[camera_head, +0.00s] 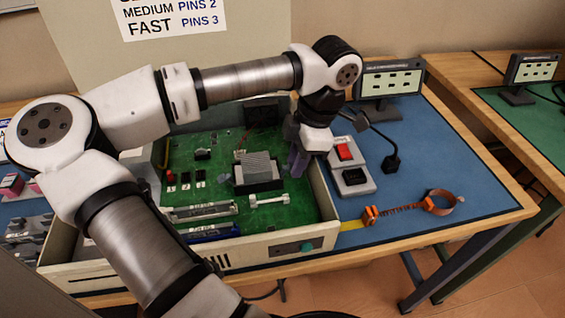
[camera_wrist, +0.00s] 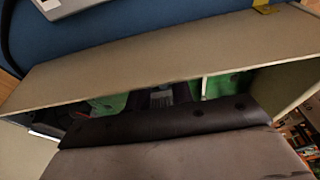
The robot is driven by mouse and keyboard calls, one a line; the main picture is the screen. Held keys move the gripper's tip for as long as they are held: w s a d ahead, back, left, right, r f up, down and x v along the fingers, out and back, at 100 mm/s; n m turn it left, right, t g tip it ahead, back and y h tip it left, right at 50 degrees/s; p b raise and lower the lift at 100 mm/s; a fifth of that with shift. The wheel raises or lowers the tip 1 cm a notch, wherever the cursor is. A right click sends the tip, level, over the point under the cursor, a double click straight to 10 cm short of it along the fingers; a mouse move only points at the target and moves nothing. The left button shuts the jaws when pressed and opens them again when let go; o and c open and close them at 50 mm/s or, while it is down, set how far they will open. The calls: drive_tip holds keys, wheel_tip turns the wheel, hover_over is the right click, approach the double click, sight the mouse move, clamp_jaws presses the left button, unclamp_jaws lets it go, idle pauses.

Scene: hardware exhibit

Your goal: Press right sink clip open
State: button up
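The grey finned heat sink (camera_head: 257,168) sits on a dark base on the green circuit board (camera_head: 205,160), inside the open beige case. Its right clip is too small and dark to make out, and the arm end is close by on that side. My gripper (camera_head: 296,160) points down inside the case's right wall, just right of the heat sink. Its fingers look close together, but their gap is not clear.
The case's right wall (camera_wrist: 150,65) runs close beside my gripper. A white bracket (camera_head: 268,200) lies in front of the heat sink.

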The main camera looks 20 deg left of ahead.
drive_tip(key=shift+r, duration=0.2)
idle(0.4)
wheel_tip(320, 180, up, 7)
drive_tip(key=p, duration=0.4)
drive_tip(key=shift+f, duration=0.15)
idle(0.7)
